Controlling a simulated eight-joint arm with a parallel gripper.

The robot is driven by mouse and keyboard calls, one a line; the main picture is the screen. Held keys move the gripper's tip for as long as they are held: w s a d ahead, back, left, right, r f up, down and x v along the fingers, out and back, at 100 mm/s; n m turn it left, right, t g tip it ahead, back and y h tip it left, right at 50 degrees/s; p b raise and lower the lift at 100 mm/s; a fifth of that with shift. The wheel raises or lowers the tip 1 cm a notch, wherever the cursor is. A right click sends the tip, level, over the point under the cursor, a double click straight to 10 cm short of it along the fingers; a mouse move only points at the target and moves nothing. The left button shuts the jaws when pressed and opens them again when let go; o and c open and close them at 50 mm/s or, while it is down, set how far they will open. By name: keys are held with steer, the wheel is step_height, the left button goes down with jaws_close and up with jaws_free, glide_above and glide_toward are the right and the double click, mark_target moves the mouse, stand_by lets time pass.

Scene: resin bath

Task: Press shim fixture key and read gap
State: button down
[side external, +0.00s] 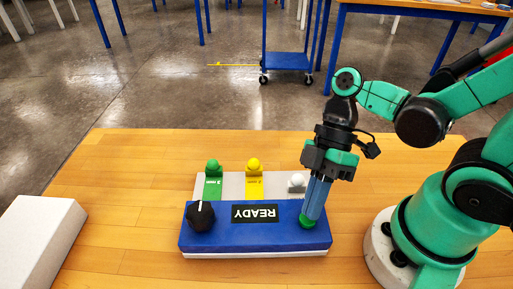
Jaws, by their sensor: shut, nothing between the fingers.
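The fixture is a blue box (255,243) on a white base, standing on the wooden table. A black knob (201,216) with a white line sits at the box's left end. A green round key (307,222) sits at the right end. My gripper (310,215) is shut and points down, with its blue fingertips at the green key. They look to touch it, but I cannot tell whether the key is pressed. Behind the box are a green shim (213,184), a yellow shim (254,182) and a white knob (296,181).
A white block (40,240) lies at the table's left. The wooden table (130,190) is bare around the fixture. A blue cart (287,61) and other benches stand on the floor behind, away from the table.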

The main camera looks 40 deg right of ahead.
steer(key=shift+f, duration=0.15)
steer(key=shift+f, duration=0.3)
steer(key=shift+f, duration=0.45)
stand_by(0.6)
steer(key=shift+r, duration=0.9)
steer(key=shift+r, duration=0.1)
steer(key=shift+r, duration=2.4)
